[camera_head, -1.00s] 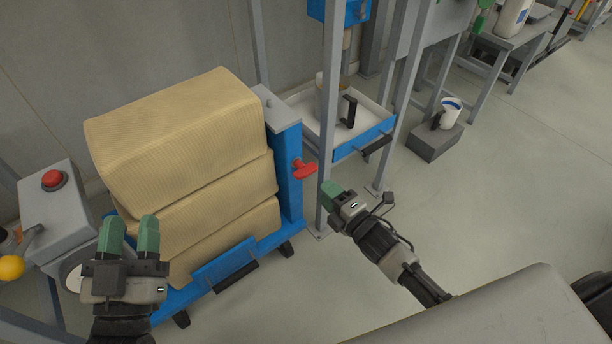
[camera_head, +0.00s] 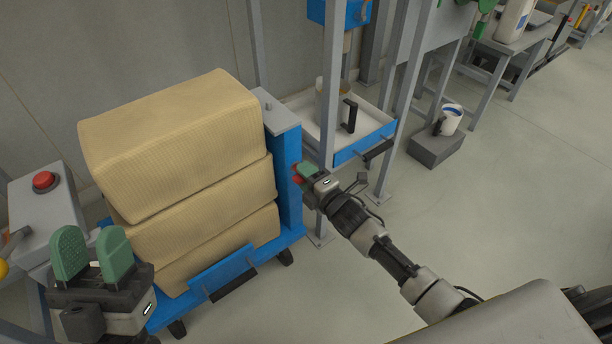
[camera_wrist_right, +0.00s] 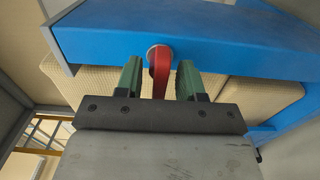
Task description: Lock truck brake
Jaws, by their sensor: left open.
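The truck (camera_head: 290,205) is a blue cart loaded with stacked tan sacks (camera_head: 180,150). Its red brake handle (camera_head: 297,172) sits on the blue end post and is mostly hidden behind my right gripper (camera_head: 307,171) in the head view. In the right wrist view the red handle (camera_wrist_right: 160,72) stands between the two green fingers of my right gripper (camera_wrist_right: 159,80), with a gap on each side. The right gripper is open around it. My left gripper (camera_head: 90,252) is open and empty, in front of the sacks at the lower left.
A grey box with a red button (camera_head: 43,180) stands at the left. A metal frame with a blue-fronted tray (camera_head: 365,140) is right of the truck, its post close to my right gripper. A white mug (camera_head: 450,120) sits on a grey block (camera_head: 435,148).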

